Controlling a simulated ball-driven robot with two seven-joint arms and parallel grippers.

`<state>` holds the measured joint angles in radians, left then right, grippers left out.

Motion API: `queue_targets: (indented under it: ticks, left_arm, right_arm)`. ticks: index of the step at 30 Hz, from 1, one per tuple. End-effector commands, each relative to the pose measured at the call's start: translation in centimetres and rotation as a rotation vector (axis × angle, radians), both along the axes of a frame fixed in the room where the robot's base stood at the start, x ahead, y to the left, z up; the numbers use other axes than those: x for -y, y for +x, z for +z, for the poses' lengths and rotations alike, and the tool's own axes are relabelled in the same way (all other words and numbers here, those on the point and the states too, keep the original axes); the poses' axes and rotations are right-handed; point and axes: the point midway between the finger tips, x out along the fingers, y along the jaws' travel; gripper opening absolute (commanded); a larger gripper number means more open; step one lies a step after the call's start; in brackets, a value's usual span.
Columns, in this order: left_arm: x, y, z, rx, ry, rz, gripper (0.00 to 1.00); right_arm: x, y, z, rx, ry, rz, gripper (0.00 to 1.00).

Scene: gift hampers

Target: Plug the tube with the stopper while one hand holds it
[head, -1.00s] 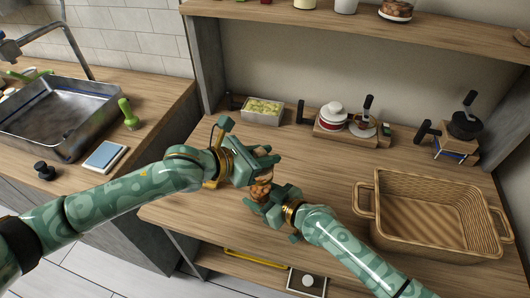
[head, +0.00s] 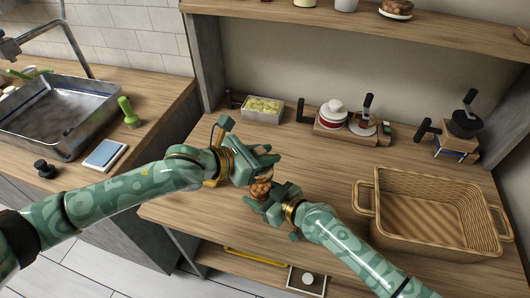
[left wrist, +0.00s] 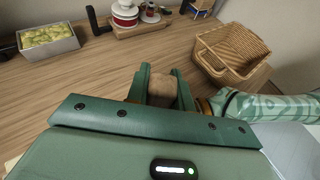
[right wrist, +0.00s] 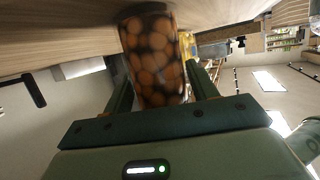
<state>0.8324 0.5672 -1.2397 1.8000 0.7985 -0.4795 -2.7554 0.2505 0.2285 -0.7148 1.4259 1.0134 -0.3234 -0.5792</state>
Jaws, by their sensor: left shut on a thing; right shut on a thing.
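My left gripper (head: 264,161) is shut on the stopper, a tan cork-like piece (left wrist: 162,84) between its fingers in the left wrist view. My right gripper (head: 262,194) is shut on the tube (right wrist: 153,58), a clear one filled with round brown balls. The tube also shows in the head view (head: 261,187), just below the left gripper. The two grippers are close together over the front of the counter. The stopper is hidden in the head view, and I cannot tell whether it touches the tube's mouth.
A wicker basket (head: 377,222) stands to the right on the wooden counter (head: 190,217). A tub of pale green pieces (head: 262,116), a red and white jar (head: 333,118) and a dark-topped item (head: 466,124) stand at the back. A sink (head: 97,132) is at the left.

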Motion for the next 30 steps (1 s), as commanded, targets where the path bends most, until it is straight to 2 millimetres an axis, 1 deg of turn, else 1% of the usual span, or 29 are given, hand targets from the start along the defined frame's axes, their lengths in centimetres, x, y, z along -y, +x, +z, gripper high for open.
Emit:
queue_targets:
  ticks: [18,30]
  left_arm:
    - [0.01,0.00,-0.17,0.001,0.000,0.000,0.00]
    - [0.00,-0.02,-0.71,0.000,0.000,-0.001,0.00]
  right_arm:
    - [0.02,-0.06,-0.14,-0.002,-0.002,0.001,0.43]
    - [0.02,-0.06,-0.14,-0.002,-0.002,0.001,0.43]
